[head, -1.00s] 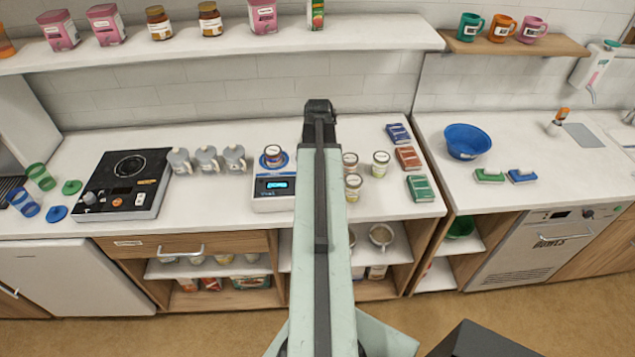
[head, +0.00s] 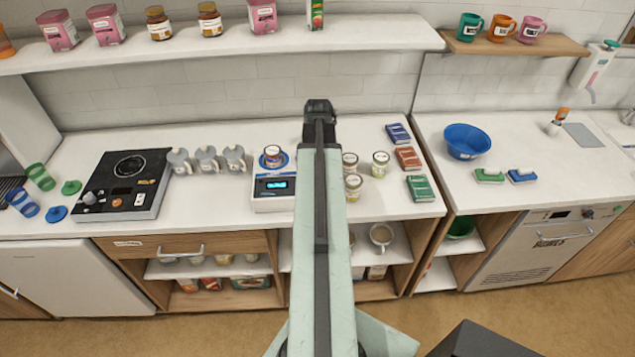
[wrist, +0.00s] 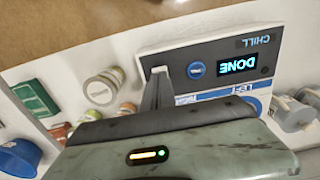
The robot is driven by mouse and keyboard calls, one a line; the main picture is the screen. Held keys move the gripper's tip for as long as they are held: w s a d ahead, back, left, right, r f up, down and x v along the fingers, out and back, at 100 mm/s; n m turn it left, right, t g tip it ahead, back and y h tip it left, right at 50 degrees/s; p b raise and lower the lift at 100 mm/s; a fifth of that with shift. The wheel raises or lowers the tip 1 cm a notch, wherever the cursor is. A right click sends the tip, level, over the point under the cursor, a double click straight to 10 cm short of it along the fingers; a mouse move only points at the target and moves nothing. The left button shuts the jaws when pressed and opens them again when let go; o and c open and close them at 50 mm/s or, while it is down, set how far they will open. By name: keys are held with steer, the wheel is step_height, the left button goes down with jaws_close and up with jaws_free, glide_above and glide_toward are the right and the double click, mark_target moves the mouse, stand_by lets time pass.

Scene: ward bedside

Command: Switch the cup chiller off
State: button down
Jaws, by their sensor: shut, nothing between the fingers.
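The cup chiller (head: 273,203) is a white unit on the counter with a blue top plate, and a small jar (head: 273,153) stands on it. In the wrist view its front panel (wrist: 160,58) appears upside down, marked CHILL, with a round blue button (wrist: 196,70) and a lit display (wrist: 239,65) reading DONE. My gripper (wrist: 160,75) is shut and empty, its fingertips at the panel beside the button. I cannot tell whether they touch the panel. In the head view my arm hides the gripper.
Several jars (head: 380,163) and boxes (head: 408,157) stand right of my arm. Grey lidded pots (head: 207,159) stand left of the chiller, then a black hob (head: 125,183). A blue bowl (head: 467,141) is farther right. The counter's front strip is mostly clear.

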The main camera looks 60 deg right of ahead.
steer(key=shift+f+b, duration=1.05)
steer(key=shift+f, duration=0.05)
stand_by(0.6)
steer(key=shift+r, duration=0.1)
step_height(320, 180, up, 7)
steer(key=p, duration=0.7)
